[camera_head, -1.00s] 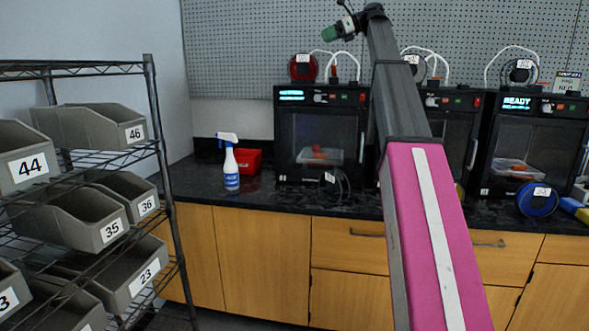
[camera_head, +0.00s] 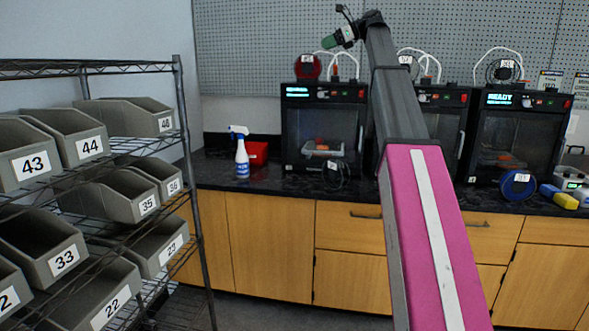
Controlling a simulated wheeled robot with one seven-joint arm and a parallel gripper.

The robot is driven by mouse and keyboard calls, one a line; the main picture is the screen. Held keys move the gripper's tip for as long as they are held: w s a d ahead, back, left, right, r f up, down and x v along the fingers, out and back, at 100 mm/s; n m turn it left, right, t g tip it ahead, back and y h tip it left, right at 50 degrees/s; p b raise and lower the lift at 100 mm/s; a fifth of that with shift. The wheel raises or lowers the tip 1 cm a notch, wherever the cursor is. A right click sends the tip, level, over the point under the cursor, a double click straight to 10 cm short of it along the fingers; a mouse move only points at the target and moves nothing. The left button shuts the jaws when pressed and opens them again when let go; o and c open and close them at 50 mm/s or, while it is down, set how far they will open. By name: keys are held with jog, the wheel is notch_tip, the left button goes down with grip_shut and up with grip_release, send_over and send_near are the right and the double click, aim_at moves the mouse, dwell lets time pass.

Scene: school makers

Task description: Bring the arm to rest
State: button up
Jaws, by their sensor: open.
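My arm rises from the bottom of the head view, with a pink link and a dark grey link above it. It bends at a black joint at the top. My gripper (camera_head: 328,42) is at the end of the short green and black part there, small in the picture, tipped down to the left and open. Nothing shows in it. It appears in front of the grey pegboard, clear of the things on the counter. Its fingers are too small to make out well.
A wire shelf (camera_head: 186,150) with numbered grey bins stands close on the left. A dark counter (camera_head: 275,184) holds several black 3D printers, a spray bottle (camera_head: 241,157), a red bin (camera_head: 257,153) and a blue spool (camera_head: 517,186). Wooden cabinets (camera_head: 270,245) lie below.

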jog(key=s+f+n+h, duration=0.3)
jog(key=f, duration=2.1)
jog(key=s+f+n+h, duration=0.3)
jog(key=f+n, duration=0.1)
jog(key=f, duration=2.1)
jog(key=s+d+f+n+g+h, duration=0.1)
jog(key=s+f+n, duration=0.3)
jog(key=s+f, duration=0.6)
jog(key=s+d+f+n+g+h, duration=0.1)
jog(key=s+d+f+n+h, duration=0.2)
jog(key=s+f, duration=0.7)
jog(key=s+d+f+n+h, duration=0.2)
jog(key=s+f+n, duration=0.4)
jog(key=s+f, duration=0.4)
notch_tip(320, 180, down, 3)
jog(key=shift+d+f+g+h, duration=0.15)
jog(key=shift+d+g+h, duration=0.05)
jog(key=shift+g+h, duration=0.25)
